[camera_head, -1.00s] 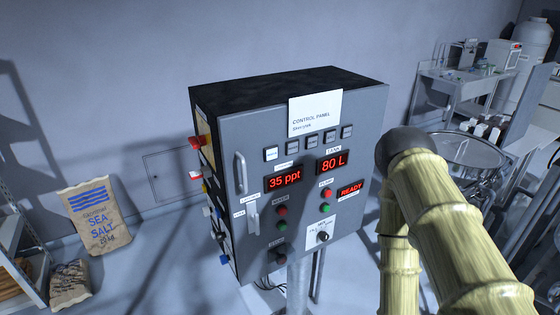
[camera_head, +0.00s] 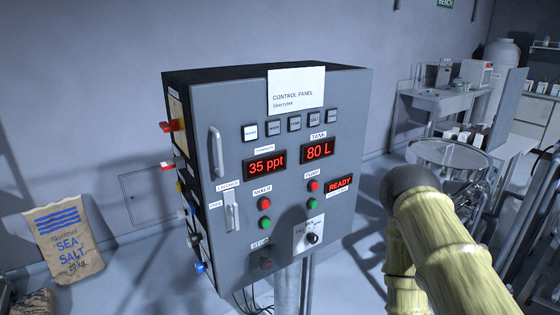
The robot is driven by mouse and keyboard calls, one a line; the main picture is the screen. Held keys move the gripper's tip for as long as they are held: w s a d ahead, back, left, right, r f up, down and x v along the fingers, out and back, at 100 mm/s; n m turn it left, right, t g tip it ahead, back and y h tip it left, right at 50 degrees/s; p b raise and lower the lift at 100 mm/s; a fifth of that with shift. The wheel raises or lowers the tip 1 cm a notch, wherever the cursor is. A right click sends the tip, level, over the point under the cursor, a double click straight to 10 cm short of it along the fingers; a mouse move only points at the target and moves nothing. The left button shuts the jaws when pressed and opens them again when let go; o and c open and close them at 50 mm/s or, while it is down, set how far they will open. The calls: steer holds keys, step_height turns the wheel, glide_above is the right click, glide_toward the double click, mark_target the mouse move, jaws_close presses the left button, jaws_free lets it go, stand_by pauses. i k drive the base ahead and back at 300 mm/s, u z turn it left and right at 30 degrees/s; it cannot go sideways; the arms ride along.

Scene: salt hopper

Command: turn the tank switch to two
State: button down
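The control panel (camera_head: 350,110) is a grey box on a post in the middle of the head view. A small black rotary knob (camera_head: 312,238) on a white plate (camera_head: 300,236) sits at its lower right; its lettering is too small to read, so I cannot tell its setting or whether it is the tank switch. The label "TANK" (camera_head: 318,135) is above a red display (camera_head: 318,150) reading 80 L. My yellow-green arm is at the right, apart from the panel. My gripper is not in view.
Other displays read 35 ppt (camera_head: 265,165) and READY (camera_head: 339,184). Red and green buttons (camera_head: 264,213) and a handle (camera_head: 216,152) are on the panel front. A sea salt bag (camera_head: 64,240) stands at left. A round steel vessel (camera_head: 450,154) and benches are behind my arm.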

mark_target(201, 267)
steer(key=z, duration=2.45)
steer(key=k, duration=1)
steer(key=u, duration=2.05)
steer(key=i, duration=1)
steer(key=u, duration=0.05)
